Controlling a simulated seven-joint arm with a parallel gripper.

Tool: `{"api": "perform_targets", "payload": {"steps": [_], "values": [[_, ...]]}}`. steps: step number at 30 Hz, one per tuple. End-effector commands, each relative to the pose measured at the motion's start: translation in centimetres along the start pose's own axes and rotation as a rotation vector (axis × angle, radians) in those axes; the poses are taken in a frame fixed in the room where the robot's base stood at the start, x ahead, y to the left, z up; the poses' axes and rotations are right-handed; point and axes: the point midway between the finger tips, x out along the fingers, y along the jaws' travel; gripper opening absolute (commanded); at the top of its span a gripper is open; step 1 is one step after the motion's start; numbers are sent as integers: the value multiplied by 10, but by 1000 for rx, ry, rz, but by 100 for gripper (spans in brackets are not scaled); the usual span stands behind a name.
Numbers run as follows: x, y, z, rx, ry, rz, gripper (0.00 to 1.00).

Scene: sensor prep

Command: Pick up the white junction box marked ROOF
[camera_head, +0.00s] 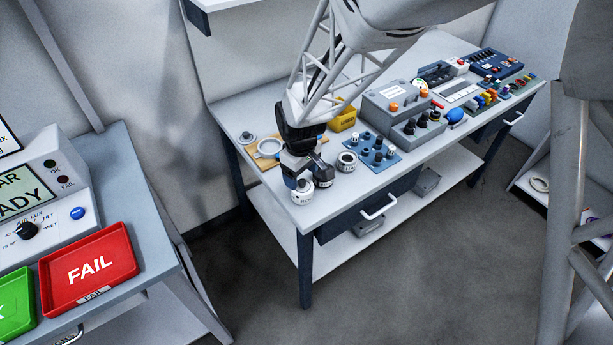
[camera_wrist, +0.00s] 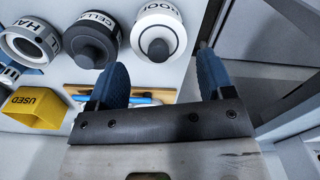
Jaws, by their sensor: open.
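The white round junction box (camera_wrist: 150,30) with the partial letters "OO" on its band, fitting ROOF, is at the top middle of the wrist view, its dark centre knob showing. In the head view it appears to be the front-left white box (camera_head: 301,196) near the table corner. My gripper (camera_wrist: 160,62) is open and empty, its blue fingers spread left and right below the box in the wrist view. In the head view my gripper (camera_head: 306,171) hangs over the table's left end, partly covering the boxes. Its exact height above the box cannot be told.
A yellow USED bin (camera_wrist: 33,108), a wooden board (camera_head: 262,161) and a blue pad of parts (camera_head: 378,169) are near. The table edge is close.

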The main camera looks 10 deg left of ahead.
Motion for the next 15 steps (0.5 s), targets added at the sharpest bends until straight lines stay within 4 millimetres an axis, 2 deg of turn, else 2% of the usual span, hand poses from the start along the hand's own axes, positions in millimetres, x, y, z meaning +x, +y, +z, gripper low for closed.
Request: {"api": "perform_targets", "payload": {"steps": [4, 15], "values": [[8, 0, 0, 0, -1, 0, 74], [10, 0, 0, 0, 0, 0, 74]]}}
